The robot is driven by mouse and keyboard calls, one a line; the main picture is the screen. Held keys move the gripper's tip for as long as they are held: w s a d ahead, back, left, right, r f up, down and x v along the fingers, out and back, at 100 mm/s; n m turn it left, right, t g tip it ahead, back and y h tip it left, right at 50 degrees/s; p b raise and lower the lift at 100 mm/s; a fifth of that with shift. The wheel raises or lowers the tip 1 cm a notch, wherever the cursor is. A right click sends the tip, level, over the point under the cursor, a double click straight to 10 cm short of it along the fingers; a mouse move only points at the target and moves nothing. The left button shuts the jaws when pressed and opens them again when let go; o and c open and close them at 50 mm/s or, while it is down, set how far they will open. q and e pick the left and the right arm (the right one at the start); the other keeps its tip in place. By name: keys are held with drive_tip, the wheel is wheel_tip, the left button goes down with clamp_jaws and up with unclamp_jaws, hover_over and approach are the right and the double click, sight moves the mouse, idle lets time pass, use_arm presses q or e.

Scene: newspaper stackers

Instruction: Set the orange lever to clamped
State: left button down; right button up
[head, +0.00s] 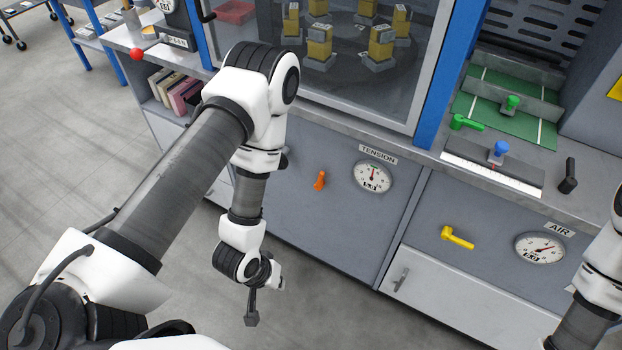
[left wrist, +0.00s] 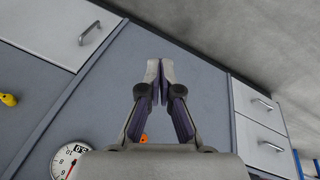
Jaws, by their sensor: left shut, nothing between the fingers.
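The orange lever (head: 320,181) is on the grey front panel, left of the round TENSION gauge (head: 373,177). In the head view its handle stands nearly upright. In the left wrist view only a small part of the orange lever (left wrist: 144,138) shows between the finger links; the rest is hidden behind my gripper. My left gripper (head: 251,320) hangs below and left of the lever, apart from it. In the left wrist view the fingertips of my left gripper (left wrist: 160,68) are together with nothing between them. My right gripper is out of view.
A yellow lever (head: 457,238) and the AIR gauge (head: 540,248) are on the panel to the right. Green handles (head: 466,122) and a blue knob (head: 500,149) are on the bench top. A red ball knob (head: 137,55) sticks out at the left. The floor beside the cabinet is clear.

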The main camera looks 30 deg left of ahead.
use_arm(q)
drive_tip(key=w+a+r+n+t+h+b, duration=0.2)
drive_tip(key=w+n+t+h+b, duration=0.35)
drive_tip(key=w, duration=1.05)
drive_tip(key=w+a+r+n+t+y+b, duration=0.1)
drive_tip(key=w+a+n+t+y+b, duration=0.1)
drive_tip(key=w+a+t+b, duration=0.3)
drive_tip(key=a+n+t+b, duration=0.1)
drive_tip(key=a+t+b, duration=0.2)
drive_tip(key=a+b, duration=0.3)
drive_tip(key=shift+a+r, duration=0.15)
drive_tip(key=shift+a, duration=0.1)
drive_tip(key=shift+t, duration=0.25)
